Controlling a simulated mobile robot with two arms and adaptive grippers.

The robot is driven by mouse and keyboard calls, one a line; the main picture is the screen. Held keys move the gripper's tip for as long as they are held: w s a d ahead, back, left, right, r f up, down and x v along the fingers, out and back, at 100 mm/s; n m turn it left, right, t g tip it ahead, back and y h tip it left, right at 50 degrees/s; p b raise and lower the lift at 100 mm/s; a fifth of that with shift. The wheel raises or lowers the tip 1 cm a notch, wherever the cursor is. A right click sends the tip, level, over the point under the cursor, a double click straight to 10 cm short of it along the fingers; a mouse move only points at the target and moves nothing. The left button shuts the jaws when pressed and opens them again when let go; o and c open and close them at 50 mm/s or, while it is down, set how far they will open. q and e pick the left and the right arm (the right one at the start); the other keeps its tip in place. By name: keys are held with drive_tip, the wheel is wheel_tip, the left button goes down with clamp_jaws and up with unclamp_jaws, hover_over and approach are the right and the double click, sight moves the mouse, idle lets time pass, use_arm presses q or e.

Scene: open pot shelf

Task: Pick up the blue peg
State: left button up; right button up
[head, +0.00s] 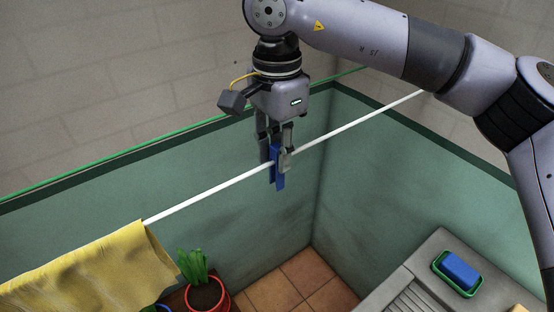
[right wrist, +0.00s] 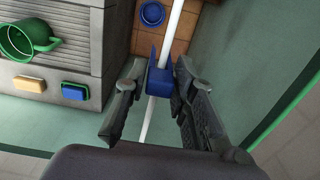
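The blue peg (head: 280,180) hangs on the white line (head: 205,192), to the right of the yellow cloth. My right gripper (head: 275,156) points down from above the line, with one finger on each side of the peg. In the right wrist view the blue peg (right wrist: 159,79) fills the space between the fingertips, and the gripper looks shut on it. The peg still sits on the line, and the fingers hide part of it. My left gripper is not in view.
A yellow cloth (head: 85,270) hangs on the line at the left. A red pot (head: 208,297) with a green plant stands below. A grey counter (head: 437,248) at the lower right bears a blue sponge (head: 460,269) in a green dish. Green walls stand close behind the line.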

drive_tip(key=c, duration=0.4)
